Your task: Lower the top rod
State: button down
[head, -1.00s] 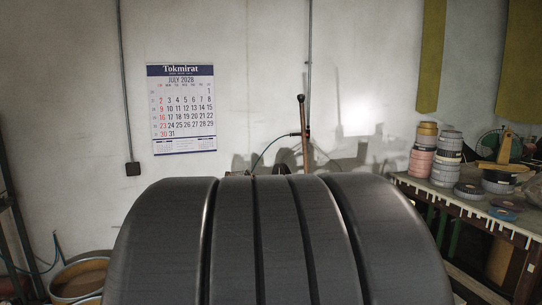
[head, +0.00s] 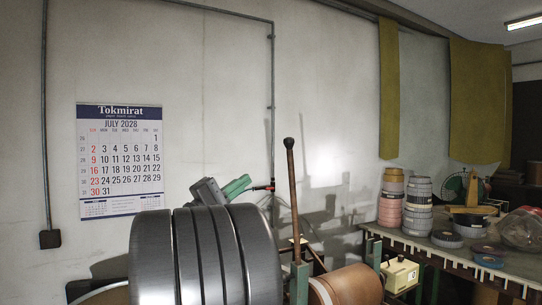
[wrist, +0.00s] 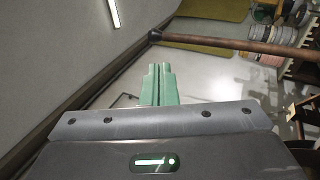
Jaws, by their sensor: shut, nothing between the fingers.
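The top rod (head: 291,195) is a long brown rod with a dark rounded knob at its upper end. It stands nearly upright in the head view, rising from a green bracket. In the wrist view the rod (wrist: 235,45) crosses the upper right, its knob near top centre. My gripper (head: 245,182) is to the left of the rod in the head view, around its mid-height, with green fingers pointing right. In the wrist view my gripper (wrist: 158,68) has its fingers together and empty. They appear apart from the rod, just below its knob end in the picture.
A brown roller (head: 345,286) and a cream box (head: 399,274) are at the rod's base. A workbench (head: 450,258) on the right carries stacked tape rolls (head: 418,205). A calendar (head: 120,160) hangs on the wall. The space above the rod's knob is clear.

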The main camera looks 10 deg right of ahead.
jog(key=shift+w+a+r, duration=0.25)
jog(key=shift+a, duration=0.1)
jog(key=shift+s, duration=0.1)
jog(key=p, duration=0.6)
send_near(286, 145)
jog(key=x, duration=0.6)
jog(key=shift+a, duration=0.1)
jog(key=shift+w+d+r, duration=0.15)
jog(key=shift+w+d, duration=0.15)
jog(key=shift+d, duration=0.1)
